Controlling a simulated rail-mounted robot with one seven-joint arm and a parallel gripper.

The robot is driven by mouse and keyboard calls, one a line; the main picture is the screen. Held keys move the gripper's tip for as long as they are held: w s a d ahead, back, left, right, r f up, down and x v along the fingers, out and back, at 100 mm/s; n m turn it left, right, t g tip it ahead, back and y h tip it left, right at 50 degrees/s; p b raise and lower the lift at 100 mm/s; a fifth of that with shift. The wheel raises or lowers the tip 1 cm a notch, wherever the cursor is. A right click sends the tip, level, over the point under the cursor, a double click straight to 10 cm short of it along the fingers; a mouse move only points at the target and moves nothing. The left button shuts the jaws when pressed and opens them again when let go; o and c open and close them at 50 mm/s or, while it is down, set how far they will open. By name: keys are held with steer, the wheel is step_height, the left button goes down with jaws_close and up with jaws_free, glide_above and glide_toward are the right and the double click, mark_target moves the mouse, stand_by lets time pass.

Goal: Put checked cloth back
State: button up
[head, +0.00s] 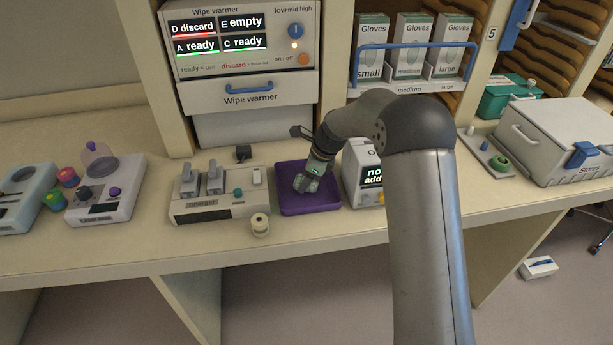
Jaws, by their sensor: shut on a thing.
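My gripper (307,183) points down over the purple tray (322,207) on the counter. It is shut on a small grey-green thing, mostly hidden by the fingers. At this size I cannot tell whether it is the checked cloth, or whether it touches the tray floor. I make out no checked cloth elsewhere. The wipe warmer (243,40) stands behind to the left. Its display reads D discard, E empty, A ready and C ready. Its drawer (249,97) has a blue handle and appears shut.
A charger (220,205) and a small cream spool (260,224) stand left of the tray. A white device with a dark display (362,172) stands close on its right. Glove boxes (409,45) sit behind a blue rail. A grey case (555,140) stands far right.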

steer(key=shift+f, duration=0.1)
steer(key=o, duration=0.9)
steer(key=shift+o, duration=0.2)
steer(key=w+b+v, duration=0.1)
steer(key=b+v, duration=0.1)
steer(key=v, duration=0.9)
steer(key=s+d+r+n+h, duration=0.1)
steer(key=s+d+r+n, duration=0.3)
steer(key=s, duration=0.4)
steer(key=s+d+f+n+h, duration=0.1)
steer(key=s+d+n, duration=0.2)
steer(key=s, duration=0.7)
steer(key=s+d+f+n+h, duration=0.1)
steer(key=s+d+n, duration=0.2)
steer(key=s+n, duration=0.4)
steer(key=s+d+f+n+h, duration=0.1)
steer(key=s+d+n, duration=0.3)
steer(key=s, duration=0.9)
steer(key=shift+s+f+n+h, duration=0.3)
steer(key=shift+f+n, duration=0.25)
steer(key=shift+n, duration=0.55)
